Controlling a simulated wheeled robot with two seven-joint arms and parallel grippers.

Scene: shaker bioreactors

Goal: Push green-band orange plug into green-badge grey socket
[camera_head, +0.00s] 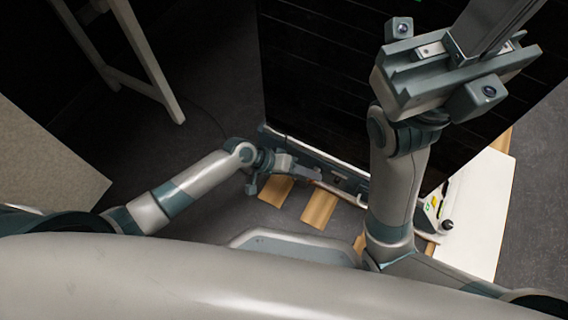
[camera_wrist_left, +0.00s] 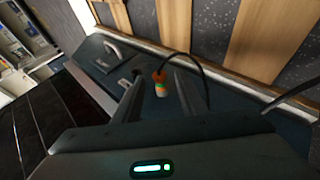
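The orange plug (camera_wrist_left: 158,76) with a green band and pale end shows in the left wrist view, with a dark cable arching away to the right. It lies between the two fingers of my left gripper (camera_wrist_left: 158,92), with visible gaps on both sides; the gripper is open. In the head view my left gripper (camera_head: 308,174) is low at the bottom edge of the dark cabinet, and I cannot make out the plug there. My right gripper (camera_head: 490,28) is raised close to the head camera; its finger gap is unclear. I cannot identify the green-badge grey socket.
A large dark slatted cabinet (camera_head: 330,90) fills the middle. Wooden slats (camera_head: 319,208) lie below its front ledge. A white device (camera_head: 432,208) with a green mark and black knob stands at right, by a white panel (camera_head: 480,210). A white frame (camera_head: 150,70) stands at upper left.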

